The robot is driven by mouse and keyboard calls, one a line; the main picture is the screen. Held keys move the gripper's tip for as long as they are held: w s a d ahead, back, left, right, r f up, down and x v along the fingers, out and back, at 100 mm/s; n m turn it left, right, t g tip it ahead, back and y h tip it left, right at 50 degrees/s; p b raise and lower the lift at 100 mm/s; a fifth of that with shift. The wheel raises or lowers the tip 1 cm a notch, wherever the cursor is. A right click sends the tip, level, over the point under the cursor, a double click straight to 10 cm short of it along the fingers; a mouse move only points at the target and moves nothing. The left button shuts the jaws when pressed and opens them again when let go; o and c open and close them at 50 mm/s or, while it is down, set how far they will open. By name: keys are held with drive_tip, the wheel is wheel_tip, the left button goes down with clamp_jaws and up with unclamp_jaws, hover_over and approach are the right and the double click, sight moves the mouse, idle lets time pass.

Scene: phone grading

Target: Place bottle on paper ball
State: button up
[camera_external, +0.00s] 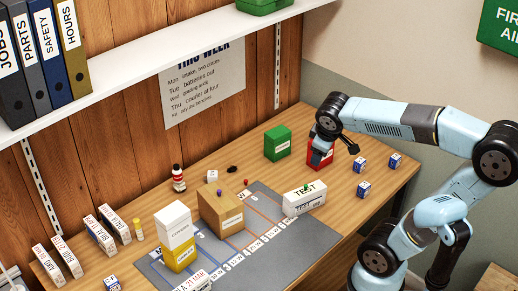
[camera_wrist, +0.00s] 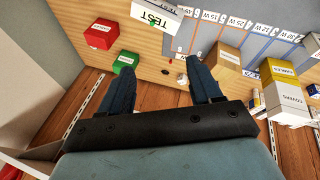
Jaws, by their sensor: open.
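No thing in view is clearly a paper ball. A small yellow upright thing with a light top (camera_external: 138,229), perhaps a bottle, stands near the wall at the left of the table. A red, white and black banded upright thing (camera_external: 179,178) stands by the wall. My gripper (camera_external: 335,150) is in the air at the red box (camera_external: 320,153), which it partly hides in the external view. In the wrist view my gripper (camera_wrist: 162,88) has its two dark fingers wide apart, with nothing held between them.
A green box (camera_external: 278,143) stands by the wall. The white TEST box (camera_external: 304,199), brown box (camera_external: 221,209) and stacked white and yellow boxes (camera_external: 175,226) stand around the grey mat (camera_external: 262,262). Several small blue-white cubes (camera_external: 364,189) are at the right. A shelf (camera_external: 150,62) overhangs the back.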

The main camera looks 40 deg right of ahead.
drive_tip(key=s+a+m+t+y, duration=0.1)
drive_tip(key=s+a+m+y, duration=0.1)
drive_tip(key=s, duration=0.4)
drive_tip(key=shift+s+a+m+t+y, duration=0.15)
drive_tip(key=shift+a+m+t+y, duration=0.25)
drive_tip(key=shift+a+m, duration=0.3)
drive_tip(key=shift+r, duration=0.1)
idle(0.4)
